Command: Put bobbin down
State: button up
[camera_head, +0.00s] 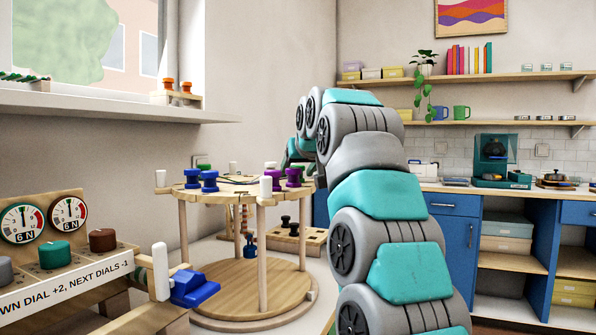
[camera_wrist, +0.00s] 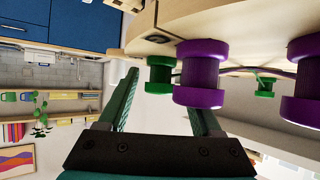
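Blue bobbins (camera_head: 210,182) stand at the left of the round wooden bead board's top (camera_head: 232,186) in the head view. Purple bobbins (camera_head: 293,177) stand at its right. The wrist view is turned over and shows a near purple bobbin (camera_wrist: 199,75), a green bobbin (camera_wrist: 158,75) and another purple bobbin (camera_wrist: 303,80) at the board's edge. In the head view my arm hides most of the gripper.
White-topped posts (camera_head: 266,188) rise around the board's rim. A dial panel (camera_head: 60,265) and a blue clamp-like part (camera_head: 194,289) stand at the front left. A wooden block with black pegs (camera_head: 296,238) lies behind. Shelves and blue cabinets (camera_head: 452,240) are at the back right.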

jog(key=shift+o, duration=0.2)
jog(key=shift+r, duration=0.1)
jog(key=shift+r, duration=0.15)
jog(key=v, duration=1.2)
jog(key=shift+b, duration=0.3)
